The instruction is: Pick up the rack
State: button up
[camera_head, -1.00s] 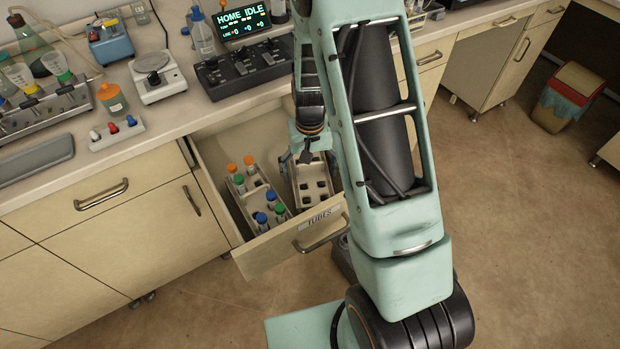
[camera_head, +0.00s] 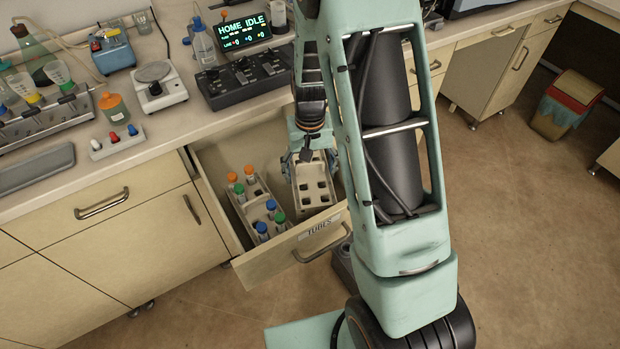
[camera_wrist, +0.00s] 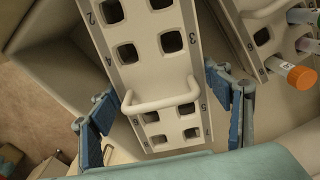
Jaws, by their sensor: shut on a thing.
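A pale beige rack (camera_head: 318,196) with square empty holes is in the right part of the open drawer (camera_head: 225,224). In the wrist view the rack (camera_wrist: 128,76) shows printed numbers and a raised bar handle (camera_wrist: 160,100). My gripper (camera_wrist: 165,115) has one blue finger on each side of the rack and is shut on it. In the head view my arm hides part of the rack and most of the gripper. I cannot tell whether the rack's underside is clear of the drawer floor.
A second rack (camera_head: 256,199) with orange-, blue- and green-capped tubes stands left of the held rack in the drawer. The drawer front, labelled TUBES (camera_head: 319,227), is close in front. The counter (camera_head: 170,122) above holds a scale (camera_head: 157,88) and a control panel (camera_head: 243,80).

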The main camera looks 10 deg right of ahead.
notch_tip(320, 180, up, 14)
jog(key=shift+f+p, duration=0.1)
jog(key=shift+p, duration=0.5)
notch_tip(320, 180, up, 6)
jog(key=s+n+p, duration=0.1)
jog(key=p, duration=1)
jog(key=shift+s, duration=0.15)
jog(key=b, duration=1.2)
send_over(310, 180)
jog(key=w, duration=0.2)
notch_tip(310, 180, down, 5)
jog(key=b, duration=0.4)
jog(key=shift+w+d+f+m, duration=0.25)
jog(key=shift+d+m, duration=0.05)
jog(key=shift+m, duration=0.1)
notch_tip(310, 180, down, 18)
jog(key=b, duration=0.2)
jog(key=shift+b, duration=0.3)
